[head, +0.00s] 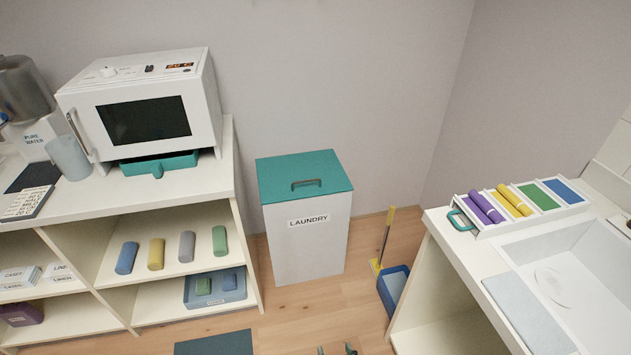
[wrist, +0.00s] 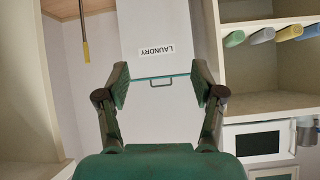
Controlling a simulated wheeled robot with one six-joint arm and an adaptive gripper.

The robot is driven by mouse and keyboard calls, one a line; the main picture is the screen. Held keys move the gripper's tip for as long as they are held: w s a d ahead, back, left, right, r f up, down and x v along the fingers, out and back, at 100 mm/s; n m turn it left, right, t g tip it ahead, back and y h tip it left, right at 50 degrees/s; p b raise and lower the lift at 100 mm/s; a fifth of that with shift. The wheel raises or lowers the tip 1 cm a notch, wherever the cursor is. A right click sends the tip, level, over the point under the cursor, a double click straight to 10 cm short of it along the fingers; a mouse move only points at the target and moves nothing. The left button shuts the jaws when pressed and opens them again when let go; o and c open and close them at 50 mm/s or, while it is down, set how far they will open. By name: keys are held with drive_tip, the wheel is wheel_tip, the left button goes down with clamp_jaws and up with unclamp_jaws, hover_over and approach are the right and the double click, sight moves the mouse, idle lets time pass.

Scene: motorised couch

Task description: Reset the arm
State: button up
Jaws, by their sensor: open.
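My gripper (wrist: 160,88) is open and empty in the wrist view, its two dark green fingers spread wide. The wrist view appears upside down, and the laundry bin (wrist: 155,35) shows beyond the fingers with its label inverted. In the head view the tips of my gripper (head: 337,349) just show at the bottom edge, low in front of the laundry bin (head: 306,245). The bin is white with a closed teal lid and a dark handle (head: 306,184). The rest of my arm is hidden in the head view.
A shelf counter (head: 205,180) with a white microwave (head: 145,110) and rolled cloths stands at left. A sink counter (head: 455,245) with a tray of coloured rolls (head: 497,205) stands at right.

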drive_tip(key=s+d+r+t, duration=0.1)
drive_tip(key=s+d, duration=0.2)
drive_tip(key=s, duration=0.2)
drive_tip(key=s+d+r, duration=0.1)
drive_tip(key=s+d, duration=0.2)
drive_tip(key=s, duration=0.3)
drive_tip(key=s+d+r+t+h, duration=0.1)
drive_tip(key=s+d+r, duration=0.2)
drive_tip(key=s+r, duration=0.7)
drive_tip(key=s+d+r+m+t+h, duration=0.1)
drive_tip(key=s+d+r, duration=0.3)
drive_tip(key=s+r, duration=0.7)
drive_tip(key=shift+s+r+t, duration=0.3)
drive_tip(key=shift+s+t, duration=0.4)
drive_tip(key=shift+d, duration=0.1)
